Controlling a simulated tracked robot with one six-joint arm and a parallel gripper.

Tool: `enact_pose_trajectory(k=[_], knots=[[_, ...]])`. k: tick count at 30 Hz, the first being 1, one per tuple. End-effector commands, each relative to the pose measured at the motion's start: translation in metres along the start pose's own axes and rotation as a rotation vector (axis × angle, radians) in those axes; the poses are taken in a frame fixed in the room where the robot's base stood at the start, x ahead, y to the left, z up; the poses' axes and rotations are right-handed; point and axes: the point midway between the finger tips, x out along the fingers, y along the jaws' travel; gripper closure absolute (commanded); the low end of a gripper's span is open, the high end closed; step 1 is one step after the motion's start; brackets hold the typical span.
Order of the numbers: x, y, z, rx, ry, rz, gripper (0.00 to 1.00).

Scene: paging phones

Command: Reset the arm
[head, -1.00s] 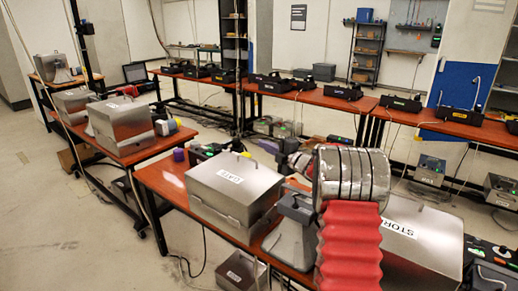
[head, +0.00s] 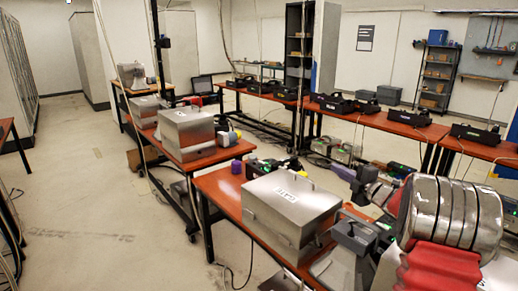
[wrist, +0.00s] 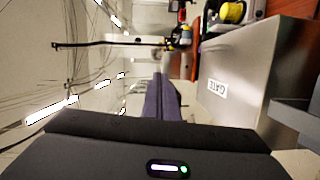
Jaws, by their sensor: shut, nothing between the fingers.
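My gripper has long purple fingers, which in the wrist view (wrist: 157,78) run together up the middle, shut and empty. In the head view the purple fingertips (head: 237,167) show small beyond the box labelled GATE. My arm stretches left from a ringed metal drum and red bellows at the right, passing behind the box. The steel GATE box (head: 285,215) stands on the red-brown table. It also shows in the wrist view (wrist: 240,75), turned on its side to the right of the fingers and apart from them. The exact height of the gripper above the table is unclear.
A second table on the left bears another steel box (head: 188,137) and a yellow-topped item (head: 236,135). A dark grey device (head: 355,235) sits right of the GATE box. Tables with black units (head: 405,116) line the back. The floor (head: 95,210) at left is open.

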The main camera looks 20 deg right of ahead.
Motion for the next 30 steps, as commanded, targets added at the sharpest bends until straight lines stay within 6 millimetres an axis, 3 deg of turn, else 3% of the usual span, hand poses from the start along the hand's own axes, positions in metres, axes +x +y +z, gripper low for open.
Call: enact_pose_trajectory(k=[7,17,24,30], knots=[[0.004,0.015,-0.01,0.027,-0.043,-0.004,1.0],[0.002,0.061,-0.048,0.186,-0.237,-0.027,1.0],[-0.018,0.08,-0.083,0.342,-0.378,-0.047,1.0],[-0.045,0.084,-0.117,0.488,-0.485,-0.07,1.0]])
